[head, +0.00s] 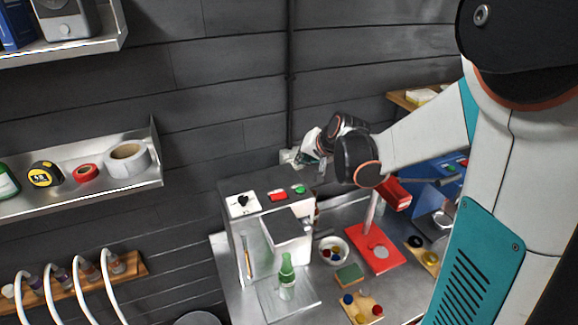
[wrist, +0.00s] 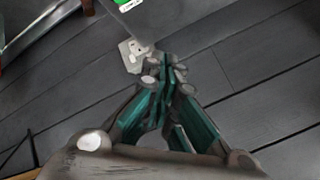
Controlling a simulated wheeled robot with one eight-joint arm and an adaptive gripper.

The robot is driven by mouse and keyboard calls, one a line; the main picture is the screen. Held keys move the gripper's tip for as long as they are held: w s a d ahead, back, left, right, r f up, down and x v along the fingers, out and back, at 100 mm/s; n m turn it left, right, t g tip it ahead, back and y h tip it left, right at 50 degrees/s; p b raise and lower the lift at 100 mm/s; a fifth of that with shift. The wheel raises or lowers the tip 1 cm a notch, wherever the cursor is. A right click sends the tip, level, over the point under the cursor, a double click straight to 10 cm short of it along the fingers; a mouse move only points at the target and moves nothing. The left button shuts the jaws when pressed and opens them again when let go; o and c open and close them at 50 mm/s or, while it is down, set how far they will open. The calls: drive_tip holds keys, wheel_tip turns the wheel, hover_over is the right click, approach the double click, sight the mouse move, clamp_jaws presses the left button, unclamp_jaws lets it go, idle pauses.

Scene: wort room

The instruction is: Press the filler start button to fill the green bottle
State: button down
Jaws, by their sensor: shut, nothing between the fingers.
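The filler (head: 230,215) is a grey box on the steel bench, with a dial, a red button (head: 278,196) and a green button (head: 300,190) on its top. The green button also shows at the top edge of the wrist view (wrist: 131,4). The green bottle (head: 287,277) stands upright on the plate at the filler's front. My gripper (head: 307,160) is shut and empty, above and behind the green button, near the wall. In the wrist view its teal fingers (wrist: 168,65) are closed together, apart from the button.
A white wall fitting (wrist: 135,55) is close behind my fingertips. A red press-like stand (head: 375,250), a white bowl (head: 333,250), a green sponge (head: 349,275) and a wooden board (head: 361,308) crowd the bench right of the filler. A steel shelf (head: 60,180) hangs at left.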

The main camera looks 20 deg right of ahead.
sight(303, 188)
drive_tip(key=shift+w+d+r, duration=0.2)
drive_tip(key=shift+w+d, duration=0.15)
drive_tip(key=shift+d, duration=0.15)
drive_tip(key=shift+f, duration=0.2)
wheel_tip(303, 188, down, 8)
drive_tip(key=b, duration=0.6)
drive_tip(key=shift+f, duration=0.25)
drive_tip(key=shift+f, duration=0.1)
idle(1.0)
drive_tip(key=shift+f+b, duration=0.3)
drive_tip(key=shift+b, duration=0.2)
drive_tip(key=shift+f+b, duration=0.35)
drive_tip(key=shift+b, duration=0.05)
idle(0.4)
drive_tip(key=shift+r, duration=0.2)
drive_tip(key=shift+r+p, duration=0.5)
drive_tip(key=shift+r, duration=0.15)
